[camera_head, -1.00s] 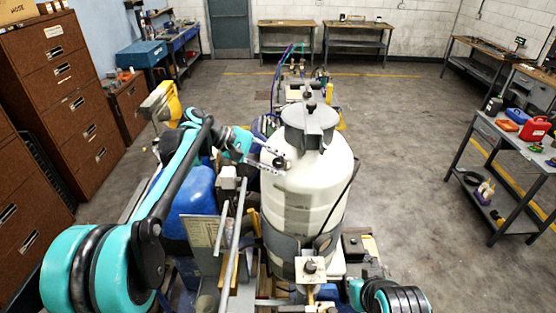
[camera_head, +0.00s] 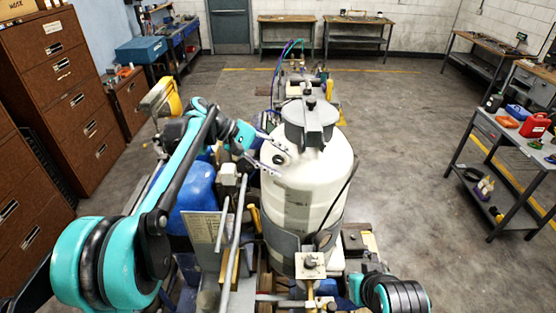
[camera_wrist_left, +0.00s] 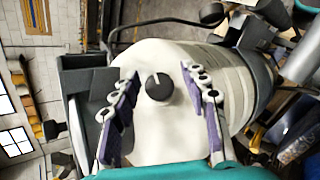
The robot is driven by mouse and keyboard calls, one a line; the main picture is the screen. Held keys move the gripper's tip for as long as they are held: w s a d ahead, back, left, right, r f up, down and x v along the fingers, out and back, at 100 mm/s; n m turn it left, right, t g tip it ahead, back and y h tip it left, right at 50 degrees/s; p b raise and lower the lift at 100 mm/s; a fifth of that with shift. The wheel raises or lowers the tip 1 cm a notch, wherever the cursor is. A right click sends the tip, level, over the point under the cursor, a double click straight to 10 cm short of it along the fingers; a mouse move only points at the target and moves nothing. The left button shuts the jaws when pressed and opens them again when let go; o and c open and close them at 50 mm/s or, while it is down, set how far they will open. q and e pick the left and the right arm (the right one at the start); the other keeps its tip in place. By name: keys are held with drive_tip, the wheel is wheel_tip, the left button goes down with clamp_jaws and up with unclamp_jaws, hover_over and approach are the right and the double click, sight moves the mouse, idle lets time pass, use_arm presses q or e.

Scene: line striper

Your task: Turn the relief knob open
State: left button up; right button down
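The relief knob (camera_head: 279,159) is a small round black knob on the upper left shoulder of the white tank (camera_head: 310,190). In the left wrist view the knob (camera_wrist_left: 159,88) sits near the middle, with a pale pointer line toward the top of the picture. My left gripper (camera_head: 270,156) is open at the knob. In the left wrist view its two purple-padded fingers (camera_wrist_left: 160,78) stand to either side of the knob with clear gaps, not touching it. My right gripper is out of view; only part of my right arm shows at the bottom right.
A grey lid assembly (camera_head: 311,122) tops the tank, close to the left gripper. A blue container (camera_head: 196,192) and upright metal bars (camera_head: 233,235) stand left of the tank. A grey cart (camera_head: 505,150) with bottles is at the right. The floor between is clear.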

use_arm(q)
drive_tip(key=shift+r, duration=0.1)
drive_tip(key=v, duration=1.2)
drive_tip(key=s+a+f+m+t+y, duration=0.3)
drive_tip(key=s+a+f+t+y, duration=0.15)
drive_tip(key=s+f, duration=0.8)
drive_tip(key=s+a+f+m+t+y, duration=0.3)
drive_tip(key=s+f+y, duration=0.45)
drive_tip(key=s, duration=0.75)
wheel_tip(320, 180, down, 33)
drive_tip(key=h+b, duration=0.1)
drive_tip(key=b, duration=3)
drive_tip(key=shift+w+r+n+b, duration=0.2)
drive_tip(key=shift+r+n+b, duration=0.05)
drive_tip(key=shift+n+b, duration=0.05)
